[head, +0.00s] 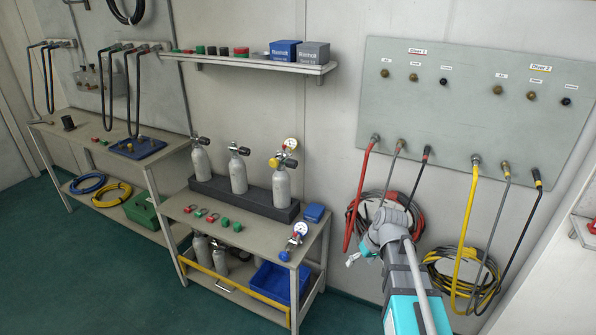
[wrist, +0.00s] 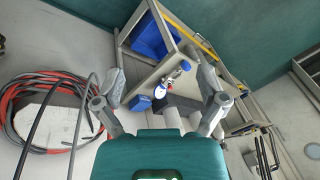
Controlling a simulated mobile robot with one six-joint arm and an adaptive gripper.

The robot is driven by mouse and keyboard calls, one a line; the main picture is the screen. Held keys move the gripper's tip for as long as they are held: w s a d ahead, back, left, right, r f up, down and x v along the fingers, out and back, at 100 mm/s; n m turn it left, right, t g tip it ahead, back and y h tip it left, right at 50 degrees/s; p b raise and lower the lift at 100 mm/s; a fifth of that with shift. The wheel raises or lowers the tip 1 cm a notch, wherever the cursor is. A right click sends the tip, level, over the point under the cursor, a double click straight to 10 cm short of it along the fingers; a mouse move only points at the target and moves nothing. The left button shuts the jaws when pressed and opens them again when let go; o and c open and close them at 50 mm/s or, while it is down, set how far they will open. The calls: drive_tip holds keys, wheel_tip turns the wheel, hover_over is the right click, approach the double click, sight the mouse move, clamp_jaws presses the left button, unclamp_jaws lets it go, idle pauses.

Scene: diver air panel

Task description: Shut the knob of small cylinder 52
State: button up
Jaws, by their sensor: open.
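Three small grey cylinders, left (head: 201,160), middle (head: 238,172) and right (head: 281,180), stand upright in a black rack (head: 225,196) on the bench. The left and middle ones have black knobs; the right one has a yellow-capped regulator and gauge (head: 290,146) on top. No number is readable on any, so I cannot tell which is 52. My gripper (head: 362,252) hangs in the air right of the bench, apart from the cylinders. In the wrist view my gripper (wrist: 160,82) is open and empty, with cylinders (wrist: 170,118) beyond, partly hidden by its housing.
A loose regulator with gauge (head: 298,232) and a blue box (head: 314,213) lie at the bench's right end. More cylinders (head: 202,247) and a blue bin (head: 272,281) sit below. Hoses and the diver panel (head: 470,115) are on the right wall. A shelf (head: 250,62) overhangs behind.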

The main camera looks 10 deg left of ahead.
drive_tip(key=w+a+f+n+t+y+b, duration=0.1)
drive_tip(key=w+a+n+y+b, duration=0.15)
drive_tip(key=w, duration=0.25)
drive_tip(key=w+a+f+n+y+b, duration=0.1)
drive_tip(key=w+a+n, duration=0.15)
drive_tip(key=w, duration=0.35)
drive_tip(key=n+t+y+b, duration=0.5)
drive_tip(key=n+y+b, duration=0.5)
drive_tip(key=n, duration=0.1)
approach(296, 165)
drive_tip(key=s+d, duration=0.1)
drive_tip(key=shift+w+d+r+n, duration=0.1)
drive_tip(key=shift+w+d+n, duration=0.1)
drive_tip(key=shift+n, duration=0.1)
drive_tip(key=shift+x, duration=5.95)
drive_tip(key=shift+f, duration=0.2)
